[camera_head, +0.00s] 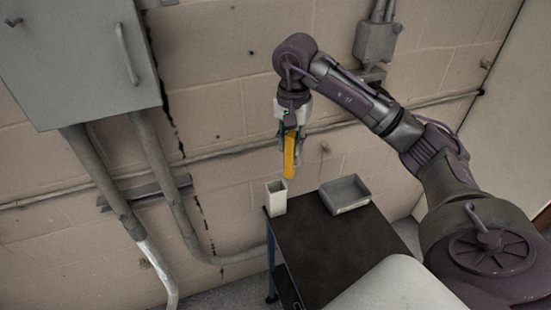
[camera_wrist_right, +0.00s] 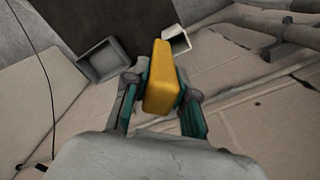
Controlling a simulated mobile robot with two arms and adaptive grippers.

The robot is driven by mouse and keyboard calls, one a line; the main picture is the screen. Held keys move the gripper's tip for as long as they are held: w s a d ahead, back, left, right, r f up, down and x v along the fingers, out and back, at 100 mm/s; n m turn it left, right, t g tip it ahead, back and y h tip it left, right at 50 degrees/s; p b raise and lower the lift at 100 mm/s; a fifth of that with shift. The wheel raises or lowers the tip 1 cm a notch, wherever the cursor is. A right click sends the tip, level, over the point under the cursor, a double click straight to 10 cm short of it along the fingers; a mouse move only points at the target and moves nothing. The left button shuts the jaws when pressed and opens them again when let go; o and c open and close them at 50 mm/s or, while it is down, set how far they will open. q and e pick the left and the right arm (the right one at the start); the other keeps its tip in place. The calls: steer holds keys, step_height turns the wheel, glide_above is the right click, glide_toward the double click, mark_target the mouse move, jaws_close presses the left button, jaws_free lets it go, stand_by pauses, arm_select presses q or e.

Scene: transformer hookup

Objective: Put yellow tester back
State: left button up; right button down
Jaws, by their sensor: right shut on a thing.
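The yellow tester (camera_head: 289,157) is a long yellow block hanging upright from my right gripper (camera_head: 290,133), which is shut on it. In the right wrist view the tester (camera_wrist_right: 162,80) sits between the two fingers of the gripper (camera_wrist_right: 160,98) and points away from the wrist. The holder (camera_wrist_right: 177,43) also shows just beyond the tester in the wrist view. My left gripper is not in view.
A grey open tray (camera_head: 345,195) lies on the dark cart (camera_head: 335,240) right of the holder; it looks empty. A grey cabinet (camera_head: 80,60) with conduits hangs on the block wall at left. A grey box (camera_head: 376,42) is on the wall behind my right arm.

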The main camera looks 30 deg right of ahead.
steer(key=w+a+f+p, duration=0.2)
steer(key=w+f+p, duration=0.1)
steer(key=f, duration=0.3)
steer(key=shift+f, duration=0.15)
steer(key=shift+w, duration=0.1)
steer(key=c, duration=0.9)
jaws_free()
steer(key=shift+f, duration=0.1)
